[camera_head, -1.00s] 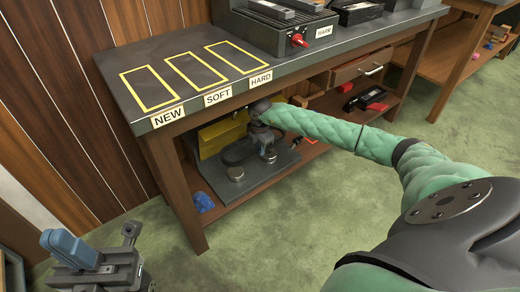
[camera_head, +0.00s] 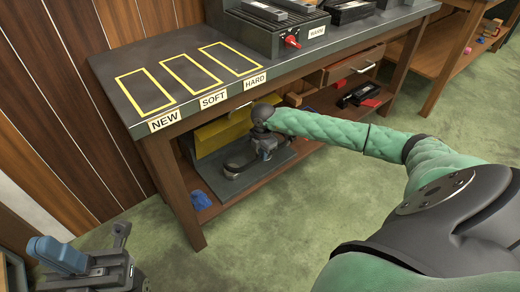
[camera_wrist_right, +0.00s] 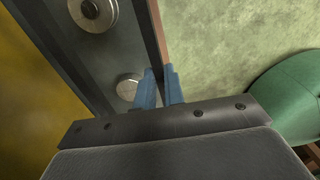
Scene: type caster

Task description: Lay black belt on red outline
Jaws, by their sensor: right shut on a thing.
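The black belt (camera_head: 232,168) shows as a dark loop low over the grey plate on the bench's lower shelf. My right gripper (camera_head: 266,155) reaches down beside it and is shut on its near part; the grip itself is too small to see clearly. In the right wrist view the blue fingertips (camera_wrist_right: 160,88) are close together along a dark strip. Two round metal posts, one at the top (camera_wrist_right: 95,12) and one near the fingers (camera_wrist_right: 128,87), stand on the plate. My left gripper (camera_head: 65,255) is at the lower left, its jaw gap unclear. I see no red outline.
The bench top (camera_head: 125,72) has three yellow outlines labelled NEW, SOFT and HARD. A dark machine with a red knob (camera_head: 292,41) stands on it. A yellow panel (camera_head: 222,132) is behind the plate. A blue lump (camera_head: 200,200) lies on the lower shelf. Green floor in front is clear.

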